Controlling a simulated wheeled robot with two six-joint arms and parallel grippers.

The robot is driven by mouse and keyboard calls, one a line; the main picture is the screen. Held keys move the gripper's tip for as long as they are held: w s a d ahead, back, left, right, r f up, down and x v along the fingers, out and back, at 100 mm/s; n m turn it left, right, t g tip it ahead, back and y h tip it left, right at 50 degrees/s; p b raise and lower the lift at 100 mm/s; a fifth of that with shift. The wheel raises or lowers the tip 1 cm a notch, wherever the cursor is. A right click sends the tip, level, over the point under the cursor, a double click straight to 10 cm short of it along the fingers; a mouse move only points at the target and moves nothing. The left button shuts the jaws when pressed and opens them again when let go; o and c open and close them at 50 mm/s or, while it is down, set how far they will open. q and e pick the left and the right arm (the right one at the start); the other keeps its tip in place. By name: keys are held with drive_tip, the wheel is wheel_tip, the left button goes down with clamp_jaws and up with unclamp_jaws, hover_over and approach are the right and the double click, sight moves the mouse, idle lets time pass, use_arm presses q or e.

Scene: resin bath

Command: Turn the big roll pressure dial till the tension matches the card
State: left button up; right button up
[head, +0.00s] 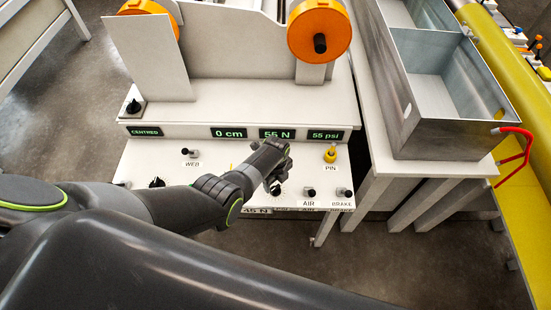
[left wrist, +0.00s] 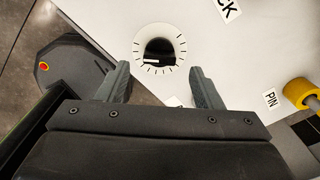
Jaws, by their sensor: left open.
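The dial is a black knob with a white pointer mark on a white, tick-marked face. It sits on the sloping white panel in the head view (head: 277,190) and shows in the left wrist view (left wrist: 160,48). My left gripper (head: 271,176) is open above the dial; in the left wrist view its fingertips (left wrist: 159,70) are on either side, with the dial just beyond them. The tension display (head: 277,134) reads 55 N. A card (head: 257,211) at the panel's front edge reads 45 N, partly hidden. My right gripper is not in view.
A yellow PIN knob (head: 330,154) and the AIR (head: 309,192) and BRAKE (head: 343,192) switches lie to the right of the dial. A WEB switch (head: 189,152) and another black knob (head: 157,182) lie to the left. A metal bath (head: 440,130) stands at the right.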

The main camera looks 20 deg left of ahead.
sight(276, 188)
use_arm(q)
wheel_tip(276, 188, up, 12)
drive_tip(key=p, duration=0.2)
drive_tip(key=shift+r+p, duration=0.2)
drive_tip(key=shift+p, duration=0.1)
idle(0.6)
